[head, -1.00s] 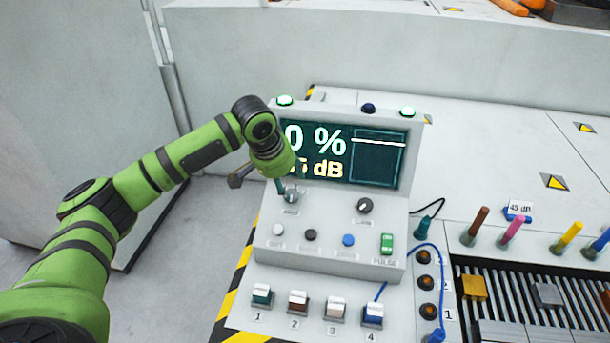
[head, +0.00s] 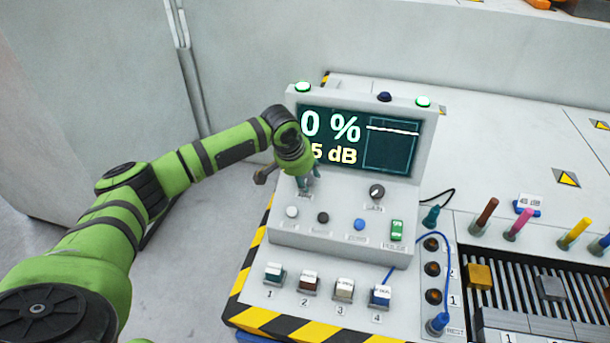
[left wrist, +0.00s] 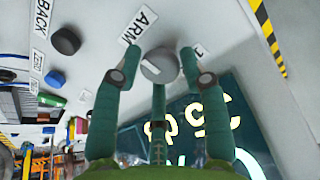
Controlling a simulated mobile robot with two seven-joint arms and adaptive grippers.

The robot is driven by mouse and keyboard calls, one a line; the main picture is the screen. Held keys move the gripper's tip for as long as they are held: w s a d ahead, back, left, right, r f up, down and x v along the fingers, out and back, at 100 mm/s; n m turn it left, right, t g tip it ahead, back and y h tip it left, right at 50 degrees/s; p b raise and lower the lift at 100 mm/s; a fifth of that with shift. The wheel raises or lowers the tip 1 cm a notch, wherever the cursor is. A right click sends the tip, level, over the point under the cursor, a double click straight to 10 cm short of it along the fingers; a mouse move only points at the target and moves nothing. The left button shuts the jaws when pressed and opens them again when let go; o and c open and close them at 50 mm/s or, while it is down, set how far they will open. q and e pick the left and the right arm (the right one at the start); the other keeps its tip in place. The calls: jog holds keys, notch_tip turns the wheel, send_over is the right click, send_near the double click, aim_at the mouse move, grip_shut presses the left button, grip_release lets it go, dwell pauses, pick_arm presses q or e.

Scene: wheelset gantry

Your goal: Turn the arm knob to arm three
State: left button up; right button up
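The arm knob (left wrist: 160,66) is a grey round knob with a light pointer line, beside an "ARM" label (left wrist: 138,26) in the left wrist view. A small plate reading "1" (left wrist: 199,50) is on its other side. My left gripper (left wrist: 160,80) is open, its green fingers spread around the knob with gaps showing at the sides; contact cannot be seen. In the head view my left gripper (head: 306,183) points down at the console's left side and mostly hides the knob. My right gripper is not in view.
The console (head: 345,250) has a screen (head: 398,158) reading "0 %" and a partly hidden dB value. A blue cable (head: 447,270) runs at right.

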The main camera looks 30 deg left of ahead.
pick_arm(q)
jog(key=c, duration=0.4)
jog(key=m+p, duration=0.1)
jog(key=p, duration=0.1)
jog(key=m+p, duration=0.2)
jog(key=shift+d+r, duration=0.1)
jog(key=shift+r, duration=0.2)
jog(key=m+p, duration=0.2)
jog(key=shift+m+g, duration=0.4)
jog(key=m+y+p, duration=0.1)
jog(key=m+p, duration=0.1)
jog(key=m, duration=0.3)
jog(key=shift+d+f, duration=0.1)
jog(key=shift+f, duration=0.05)
jog(key=m+p, duration=0.1)
jog(key=m, duration=0.3)
jog(key=shift+f+g+y, duration=0.1)
jog(key=shift+g+y, duration=0.2)
jog(key=shift+y, duration=0.1)
jog(key=shift+m+p, duration=0.5)
jog(key=shift+m, duration=0.8)
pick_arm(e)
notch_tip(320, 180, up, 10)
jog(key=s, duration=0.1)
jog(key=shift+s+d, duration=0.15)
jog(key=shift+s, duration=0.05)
pick_arm(q)
jog(key=shift+f, duration=0.1)
